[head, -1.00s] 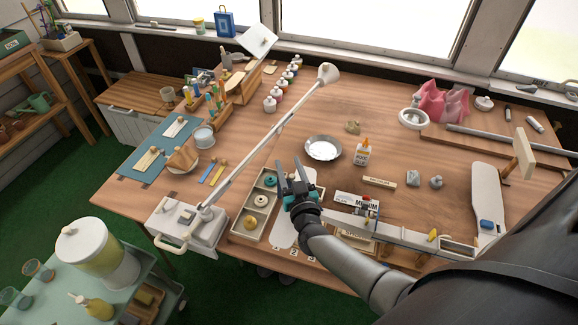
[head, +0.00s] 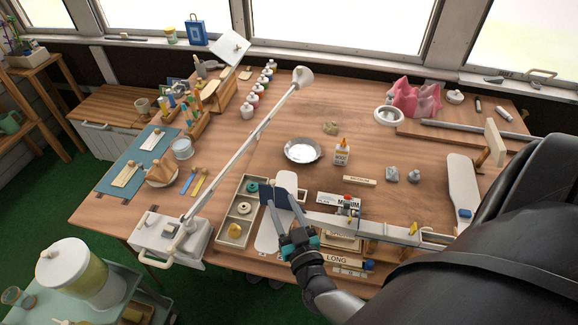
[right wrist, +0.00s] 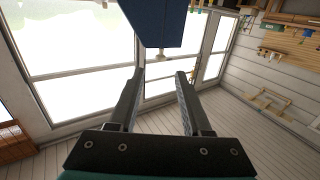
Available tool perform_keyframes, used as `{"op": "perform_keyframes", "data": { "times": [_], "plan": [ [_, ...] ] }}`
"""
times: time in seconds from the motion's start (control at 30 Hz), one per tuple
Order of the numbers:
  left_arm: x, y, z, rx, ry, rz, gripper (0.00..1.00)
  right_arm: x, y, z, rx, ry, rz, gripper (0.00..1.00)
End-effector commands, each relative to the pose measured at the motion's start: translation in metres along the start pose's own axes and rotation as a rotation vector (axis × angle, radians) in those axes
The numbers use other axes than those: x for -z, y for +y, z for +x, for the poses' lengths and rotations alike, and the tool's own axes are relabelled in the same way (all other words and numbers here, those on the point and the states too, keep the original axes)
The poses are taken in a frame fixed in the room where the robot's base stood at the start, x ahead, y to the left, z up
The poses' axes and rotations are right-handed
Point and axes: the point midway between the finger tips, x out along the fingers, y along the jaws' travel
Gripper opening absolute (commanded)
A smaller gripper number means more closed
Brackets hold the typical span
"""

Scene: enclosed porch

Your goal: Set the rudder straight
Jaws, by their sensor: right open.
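A pale model glider lies along the front of the table, its long narrow body (head: 385,228) running left to right. A flat white tail board (head: 268,230) is at its left end. A dark blue panel (head: 273,196), which looks like the rudder, stands over that board. My right gripper (head: 284,211) is open, its fingers pointing at the panel from the front. In the right wrist view the blue panel (right wrist: 155,22) is beyond the open fingertips (right wrist: 160,78), with nothing between them. A pale peg shows under it. I cannot tell the panel's exact angle. My left gripper is out of view.
A divided tray (head: 236,212) lies left of the tail. A white desk lamp (head: 250,137) stands behind it on the left. A metal dish (head: 303,150) and a glue bottle (head: 342,152) stand behind the glider. Clear tabletop lies around the dish.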

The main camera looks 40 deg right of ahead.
Motion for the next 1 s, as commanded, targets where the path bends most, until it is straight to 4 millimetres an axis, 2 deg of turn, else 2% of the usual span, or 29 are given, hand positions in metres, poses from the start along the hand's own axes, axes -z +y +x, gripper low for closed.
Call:
{"op": "perform_keyframes", "data": {
  "times": [0.1, 0.3, 1.0],
  "plan": [
    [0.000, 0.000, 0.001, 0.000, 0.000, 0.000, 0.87, 0.000, 0.000, -0.019, -0.001, -0.001, 0.002, 0.49],
    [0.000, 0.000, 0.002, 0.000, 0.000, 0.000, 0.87, 0.000, 0.000, -0.035, 0.000, 0.000, 0.000, 0.49],
    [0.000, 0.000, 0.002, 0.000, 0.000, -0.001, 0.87, 0.001, -0.004, -0.037, 0.014, -0.005, 0.004, 0.49]
  ]
}}
